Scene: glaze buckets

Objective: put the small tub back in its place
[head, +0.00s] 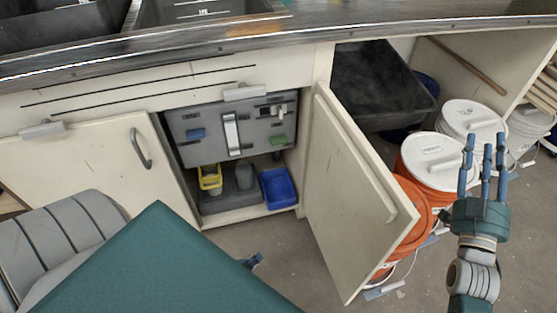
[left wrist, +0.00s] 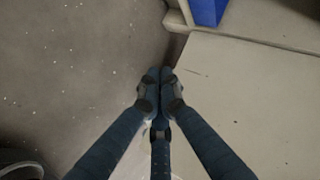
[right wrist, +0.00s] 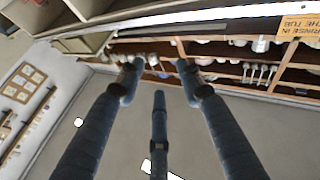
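A small blue tub (head: 279,188) sits at the right of the open cabinet's bottom; a blue piece of it (left wrist: 208,10) shows at the top of the left wrist view. A small yellow tub (head: 210,179) stands further left, beside a grey container (head: 244,177). I cannot tell which tub the task means. My left gripper (head: 256,259) is low in front of the cabinet, mostly hidden by my teal body. In the left wrist view its fingertips (left wrist: 160,74) are together with nothing visible between them. My right gripper (head: 483,155) is raised at the right, fingers spread, empty (right wrist: 159,70).
A cabinet door (head: 345,190) stands open between the cabinet and several lidded buckets, including an orange one (head: 432,165). A grey panel (head: 232,130) fills the cabinet's upper part. The floor in front is clear.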

